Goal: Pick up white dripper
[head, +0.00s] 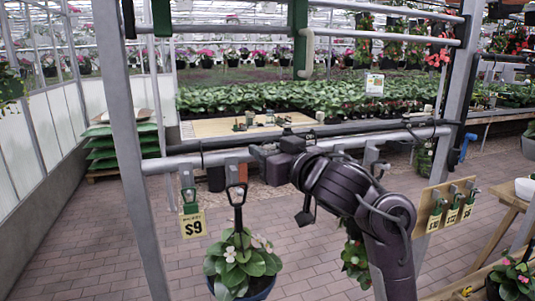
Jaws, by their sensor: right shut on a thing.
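My right arm comes in from the lower right. Its gripper (264,151) is at the grey horizontal pipe (210,160) and the black hose, near the middle of the head view. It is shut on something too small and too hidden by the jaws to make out. No white dripper shows clearly. A small pale piece (320,116) stands on the tan board (205,129) behind the pipe, and a cream hooked piece (306,62) hangs from the upper rail. I cannot tell if either is a dripper. My left gripper is not in view.
A potted plant (243,262) with white flowers hangs below the pipe, beside a "$9" tag (193,224). A metal post (130,130) stands at left. A wooden board (445,203) with price tags is at right. Green sacks (112,146) are stacked behind.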

